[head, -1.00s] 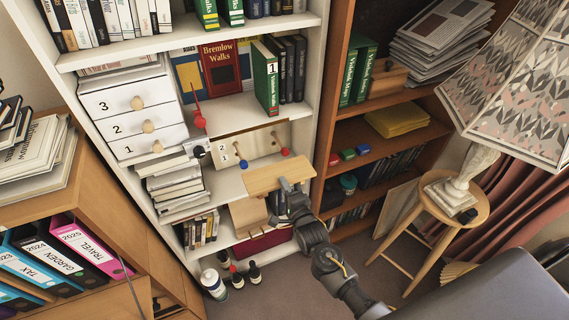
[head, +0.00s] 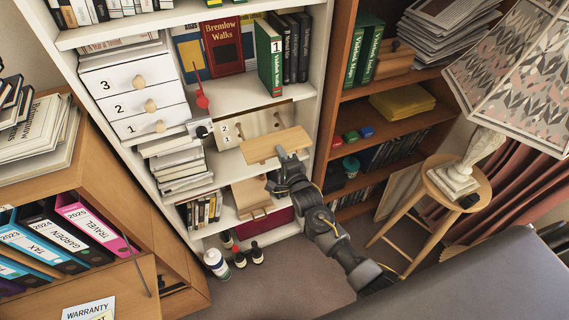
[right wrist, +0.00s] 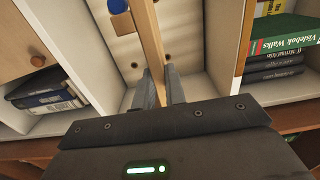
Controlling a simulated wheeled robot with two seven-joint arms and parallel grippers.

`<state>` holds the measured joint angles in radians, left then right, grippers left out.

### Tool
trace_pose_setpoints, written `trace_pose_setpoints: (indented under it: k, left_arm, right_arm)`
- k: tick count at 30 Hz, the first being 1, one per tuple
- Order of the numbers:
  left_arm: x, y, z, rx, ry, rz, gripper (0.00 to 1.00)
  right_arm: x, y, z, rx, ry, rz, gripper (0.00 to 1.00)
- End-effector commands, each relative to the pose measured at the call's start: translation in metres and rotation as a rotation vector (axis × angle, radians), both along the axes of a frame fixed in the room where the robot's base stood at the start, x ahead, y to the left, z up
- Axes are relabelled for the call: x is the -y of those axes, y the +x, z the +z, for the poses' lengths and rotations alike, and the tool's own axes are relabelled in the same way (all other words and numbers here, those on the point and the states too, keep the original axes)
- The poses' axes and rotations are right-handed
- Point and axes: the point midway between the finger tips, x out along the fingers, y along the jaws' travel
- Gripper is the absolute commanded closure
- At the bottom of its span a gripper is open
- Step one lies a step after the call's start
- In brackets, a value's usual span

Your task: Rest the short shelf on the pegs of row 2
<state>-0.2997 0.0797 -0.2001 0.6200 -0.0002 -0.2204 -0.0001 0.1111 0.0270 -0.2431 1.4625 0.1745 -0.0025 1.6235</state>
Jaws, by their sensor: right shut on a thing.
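The short shelf (head: 272,146), a light wood board, is held in front of the peg panel (head: 257,123) inside the white bookcase. My right gripper (head: 284,154) is shut on its front edge. In the right wrist view the shelf (right wrist: 152,45) stands edge-on between the fingers (right wrist: 160,88). A blue peg (right wrist: 120,8) shows just beside the shelf there; I cannot tell whether they touch. The panel has holes and the marks 1 and 2 at its left. In the head view the board hides the pegs. My left gripper is not in view.
White drawers (head: 133,100) and stacked papers (head: 178,165) stand left of the panel. Books, one green (head: 270,57), stand above it. A wooden box (head: 252,194) sits below. A lamp on a stool (head: 445,190) is at the right. Bottles (head: 215,263) stand on the floor.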

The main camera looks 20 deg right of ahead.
Motion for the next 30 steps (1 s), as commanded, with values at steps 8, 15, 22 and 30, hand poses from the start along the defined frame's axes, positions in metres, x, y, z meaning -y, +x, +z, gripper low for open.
trace_pose_setpoints:
  k: [8,15,22,30]
  left_arm:
    - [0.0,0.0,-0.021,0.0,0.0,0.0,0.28]
    - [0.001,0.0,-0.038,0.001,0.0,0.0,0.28]
    - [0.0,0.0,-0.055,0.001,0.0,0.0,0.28]
    - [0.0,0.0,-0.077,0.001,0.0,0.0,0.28]
  right_arm:
    - [-0.002,0.031,-0.003,0.002,0.0,0.001,1.0]
    - [-0.004,0.056,-0.002,0.003,0.001,0.0,1.0]
    - [-0.006,0.081,-0.002,0.004,0.002,0.0,1.0]
    - [-0.007,0.109,-0.003,0.003,0.001,0.0,1.0]
